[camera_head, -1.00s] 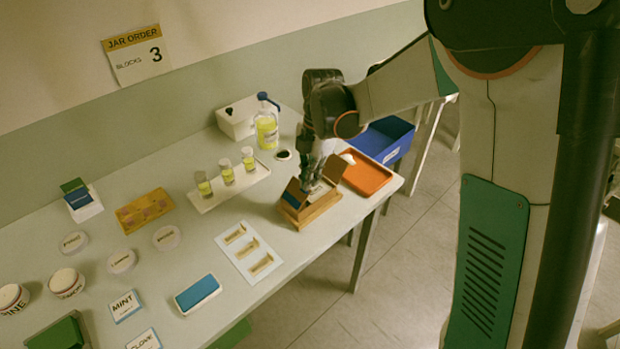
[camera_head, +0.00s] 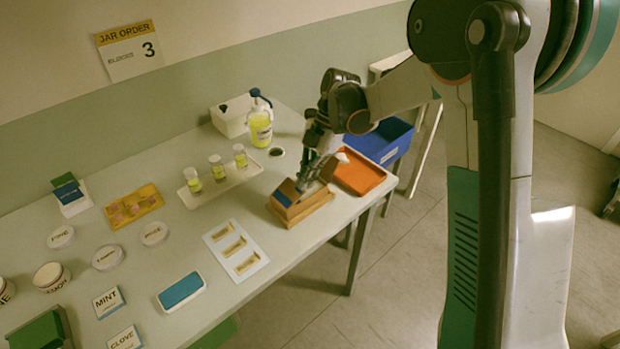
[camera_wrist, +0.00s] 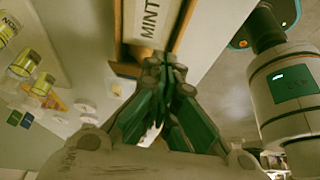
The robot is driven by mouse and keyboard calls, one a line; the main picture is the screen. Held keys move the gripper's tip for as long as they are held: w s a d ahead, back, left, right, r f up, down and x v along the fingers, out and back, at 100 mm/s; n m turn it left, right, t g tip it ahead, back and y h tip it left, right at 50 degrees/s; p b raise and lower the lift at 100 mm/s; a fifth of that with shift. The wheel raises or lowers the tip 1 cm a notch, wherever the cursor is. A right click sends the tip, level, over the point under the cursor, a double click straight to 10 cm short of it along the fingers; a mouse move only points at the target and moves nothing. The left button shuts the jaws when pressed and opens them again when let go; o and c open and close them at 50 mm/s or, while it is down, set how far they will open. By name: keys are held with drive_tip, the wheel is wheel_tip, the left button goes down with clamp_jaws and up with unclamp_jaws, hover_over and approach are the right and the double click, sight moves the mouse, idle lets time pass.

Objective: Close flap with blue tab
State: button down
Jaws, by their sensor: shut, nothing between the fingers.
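The wooden box (camera_head: 305,212) stands near the table's front right edge. Its flap with the blue tab (camera_head: 284,197) is on the left side, and its exact angle is hard to tell. My gripper (camera_head: 304,185) is shut and empty, with its fingertips at the top of the box, just right of the blue tab. The gripper partly hides the far side of the box.
An orange tray (camera_head: 362,175) sits right behind the box, close to the gripper. A rack (camera_head: 222,188) with yellow vials and a pump bottle (camera_head: 260,128) stand behind left. A white plate with slots (camera_head: 236,250) lies left of the box. A blue bin (camera_head: 385,142) is beyond the table.

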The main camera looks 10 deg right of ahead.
drive_tip(key=shift+w+d+f+g+y+b, duration=0.2)
drive_tip(key=shift+f+g+y+b, duration=0.1)
drive_tip(key=shift+f+g+y, duration=0.15)
drive_tip(key=shift+f+y, duration=0.1)
drive_tip(key=shift+y, duration=0.15)
idle(0.5)
drive_tip(key=shift+d+r+p, duration=0.1)
drive_tip(key=shift+r+p, duration=0.3)
drive_tip(key=shift+r, duration=0.45)
drive_tip(key=v, duration=1)
drive_tip(key=s+d+r+m+t+h, duration=0.1)
drive_tip(key=s+r+m+t, duration=0.1)
drive_tip(key=s+r+m, duration=0.3)
drive_tip(key=s+d+m+t+h, duration=0.2)
drive_tip(key=s+d+m+t, duration=0.1)
drive_tip(key=s+m, duration=0.7)
drive_tip(key=s+d+m+t+h, duration=0.2)
drive_tip(key=s+d+m+t, duration=0.2)
drive_tip(key=s+m, duration=0.5)
drive_tip(key=shift+s+m+t, duration=0.4)
drive_tip(key=shift+s+t, duration=0.45)
drive_tip(key=shift+s, duration=0.3)
